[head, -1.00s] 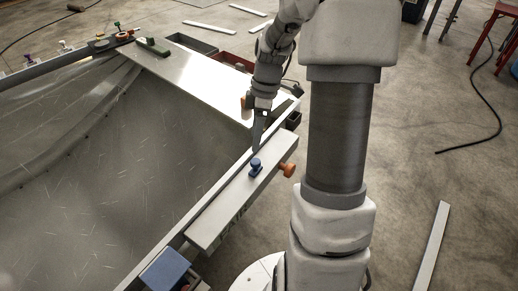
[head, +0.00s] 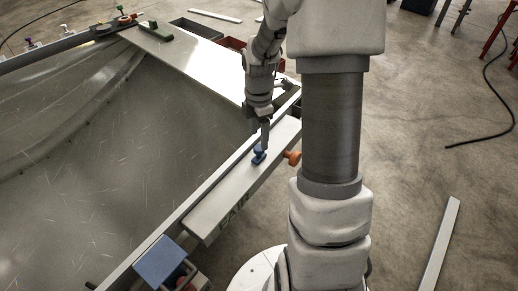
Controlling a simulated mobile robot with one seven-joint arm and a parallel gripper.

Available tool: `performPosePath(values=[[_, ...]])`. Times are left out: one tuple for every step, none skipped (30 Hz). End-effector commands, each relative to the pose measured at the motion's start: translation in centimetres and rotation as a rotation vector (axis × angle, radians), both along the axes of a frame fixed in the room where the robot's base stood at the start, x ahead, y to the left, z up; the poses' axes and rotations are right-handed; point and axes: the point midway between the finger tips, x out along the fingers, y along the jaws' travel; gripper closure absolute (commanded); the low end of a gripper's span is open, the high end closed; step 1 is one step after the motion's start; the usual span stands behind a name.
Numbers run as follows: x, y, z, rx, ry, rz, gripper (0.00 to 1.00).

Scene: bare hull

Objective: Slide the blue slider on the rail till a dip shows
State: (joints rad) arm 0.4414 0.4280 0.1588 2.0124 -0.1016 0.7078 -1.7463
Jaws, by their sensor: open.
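The small blue slider (head: 259,154) stands on the light grey rail (head: 225,197), toward its far end. My gripper (head: 264,142) points down right at the slider, with its fingertips at or just above the slider's top. The fingers are open, but the gap between them is hard to see from here. I cannot tell whether they touch the slider. No dip shows on the visible part of the rail.
An orange knob (head: 292,157) sticks out on the rail's right side. A blue block (head: 161,262) sits near the rail's front end. A white panel (head: 187,63) with a green piece (head: 155,30) lies behind. My arm column stands close on the right.

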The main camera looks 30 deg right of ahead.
Motion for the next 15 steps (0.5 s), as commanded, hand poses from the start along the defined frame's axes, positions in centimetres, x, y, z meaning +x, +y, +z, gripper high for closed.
performPosePath(values=[[-0.1,0.1,-1.4,0.001,0.004,0.001,0.29],[0.0,0.1,-1.9,0.001,0.003,0.001,0.29],[0.0,0.1,-2.5,0.001,0.002,0.001,0.29],[0.0,0.1,-2.9,0.001,0.003,0.001,0.29],[0.0,0.1,-3.2,0.001,0.003,0.001,0.29],[0.0,0.1,-3.6,0.001,0.002,0.001,0.29],[0.0,0.0,-3.9,0.001,0.002,0.000,0.29],[0.0,0.0,-4.1,0.001,0.002,0.000,0.29],[0.0,0.0,-4.3,0.000,0.002,0.000,0.29],[0.0,0.0,-4.4,0.000,0.002,0.000,0.29],[0.0,0.0,-4.4,0.000,0.002,0.000,0.29],[0.0,0.0,-4.5,0.000,0.001,0.000,0.29],[0.0,0.0,-4.5,0.000,0.001,0.000,0.29],[0.0,0.0,-4.5,0.000,0.001,0.000,0.29],[0.0,0.0,-4.5,0.000,0.001,0.000,0.29]])
